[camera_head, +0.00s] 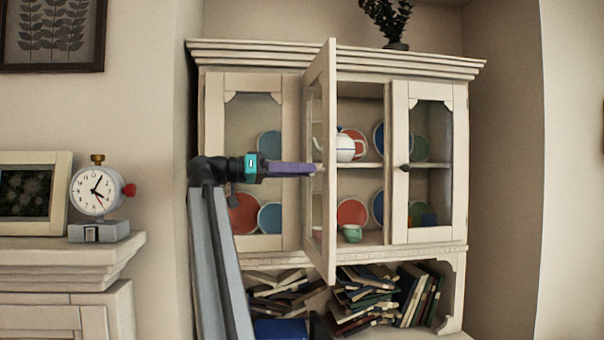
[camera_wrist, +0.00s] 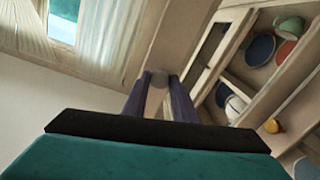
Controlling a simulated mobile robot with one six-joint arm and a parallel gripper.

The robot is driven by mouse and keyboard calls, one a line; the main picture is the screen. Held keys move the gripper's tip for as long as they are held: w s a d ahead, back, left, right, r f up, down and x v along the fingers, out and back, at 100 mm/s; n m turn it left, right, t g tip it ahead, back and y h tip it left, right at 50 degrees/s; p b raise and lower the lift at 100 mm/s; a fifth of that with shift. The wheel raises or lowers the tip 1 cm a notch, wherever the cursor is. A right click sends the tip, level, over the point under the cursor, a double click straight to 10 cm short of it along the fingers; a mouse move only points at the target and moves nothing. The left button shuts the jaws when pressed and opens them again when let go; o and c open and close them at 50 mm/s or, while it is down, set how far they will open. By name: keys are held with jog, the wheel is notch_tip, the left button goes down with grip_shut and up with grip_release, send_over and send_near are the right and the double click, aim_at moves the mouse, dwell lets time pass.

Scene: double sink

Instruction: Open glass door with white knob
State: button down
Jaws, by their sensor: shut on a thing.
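The cream cabinet (camera_head: 340,252) has glass doors, and its middle glass door (camera_head: 330,100) stands swung far out toward me. My gripper (camera_head: 312,169) reaches from the left to this door's edge in the head view. In the wrist view my gripper (camera_wrist: 158,80) has its purple fingers shut on a pale round knob (camera_wrist: 157,78) on the door frame. The knob is mostly hidden by the fingers in the head view. The left glass door (camera_head: 214,150) and the right glass door (camera_head: 398,180), with a dark knob (camera_head: 405,168), are closed.
Plates (camera_head: 352,213), a white teapot (camera_head: 345,147) and a green cup (camera_head: 352,233) stand on the shelves behind the open door. Books (camera_head: 365,300) fill the space below. A clock (camera_head: 97,190) and a picture frame (camera_head: 35,193) stand on the ledge at left.

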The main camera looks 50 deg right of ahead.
dwell(0.3)
jog(key=c, duration=1.4)
grip_release()
jog(key=shift+s+d, duration=0.1)
jog(key=shift+c, duration=0.2)
jog(key=b+v, duration=0.2)
jog(key=v, duration=1.2)
